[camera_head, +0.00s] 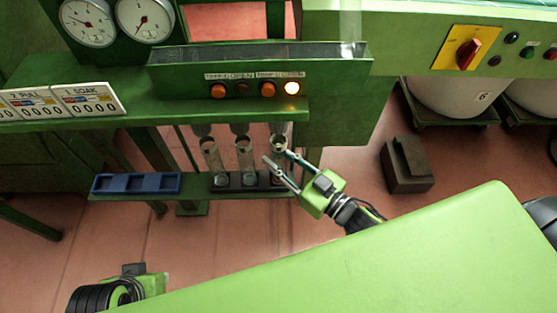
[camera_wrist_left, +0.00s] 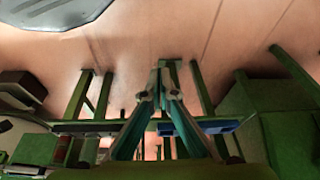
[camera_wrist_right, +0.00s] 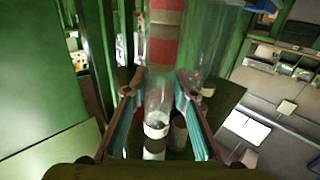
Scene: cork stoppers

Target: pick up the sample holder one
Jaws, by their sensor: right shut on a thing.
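Three clear glass tubes stand in a row on a narrow green shelf: left tube (camera_head: 211,158), middle tube (camera_head: 244,156) and right tube (camera_head: 279,145). I take the right one as the sample holder. My right gripper (camera_head: 275,157) has its fingers on both sides of the right tube and is shut on it. In the right wrist view the tube (camera_wrist_right: 157,112) stands between the fingers (camera_wrist_right: 158,85). The tube is upright; its foot is partly hidden by a finger. My left gripper's fingertips (camera_wrist_left: 159,78) meet, empty, in the left wrist view; only its body shows low in the head view.
A blue rack (camera_head: 136,184) with compartments lies on the shelf left of the tubes. A green panel with lit and unlit buttons (camera_head: 268,90) overhangs the tubes. A dark block (camera_head: 407,167) stands on the floor at right. Pale drums (camera_head: 449,97) stand behind it.

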